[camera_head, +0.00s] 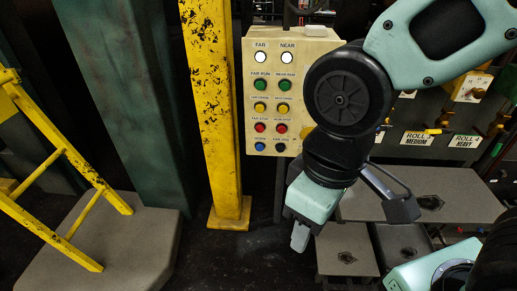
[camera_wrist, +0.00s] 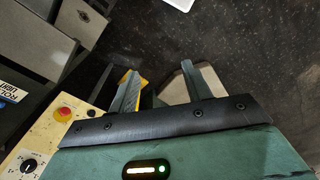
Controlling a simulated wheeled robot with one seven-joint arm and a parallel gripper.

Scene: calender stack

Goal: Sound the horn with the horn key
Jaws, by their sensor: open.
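A cream control panel (camera_head: 251,100) stands upright in the middle of the head view, with two columns of coloured buttons. The blue horn key (camera_head: 260,146) is at the bottom of its left column, under a small label that seems to read HORN. A dark button (camera_head: 280,147) sits to its right. My gripper (camera_head: 300,236) hangs below and right of the panel, pointing down and clear of the keys. In the wrist view my gripper (camera_wrist: 158,90) has its two fingers spread apart with nothing between them. The horn key is not visible there.
A yellow post (camera_head: 212,110) stands just left of the panel. A yellow ladder-like frame (camera_head: 60,170) is further left. Grey slabs (camera_head: 345,245) lie beneath my arm. In the wrist view a cream box with a red button (camera_wrist: 64,113) is at the left. Dark floor (camera_wrist: 215,50) is open.

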